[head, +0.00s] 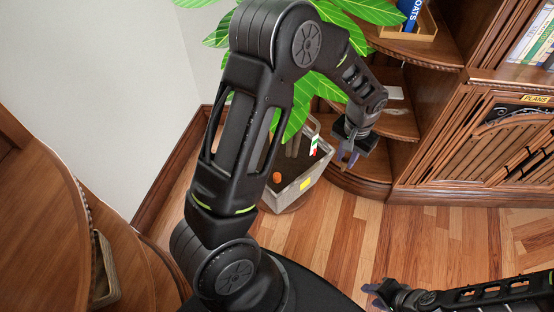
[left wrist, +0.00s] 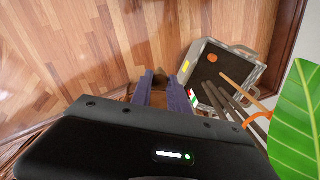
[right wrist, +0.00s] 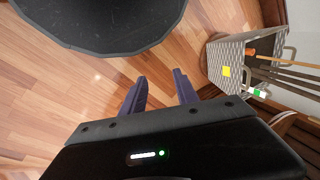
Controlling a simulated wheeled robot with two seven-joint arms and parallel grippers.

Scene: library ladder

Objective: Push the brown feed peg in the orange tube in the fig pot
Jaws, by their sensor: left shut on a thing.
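The fig pot (head: 318,172) is a grey basket-like planter on the floor, with dark soil and a yellow label. The orange tube (head: 277,177) stands in its soil; its round orange top also shows in the left wrist view (left wrist: 212,57). My left gripper (head: 346,160) is to the right of the pot in the head view, fingers pointing down. In the left wrist view its fingers are shut on a small brown thing (left wrist: 160,79), which looks like the brown feed peg, mostly hidden by them. It is apart from the tube. My right gripper (right wrist: 160,85) is open and empty.
Fig leaves (head: 355,10) and stems rise from the pot, with a light stick and a red, white and green tag (head: 314,145). A curved wooden bookcase (head: 430,110) stands at right. A wall is behind. Floor (head: 420,235) in front is clear.

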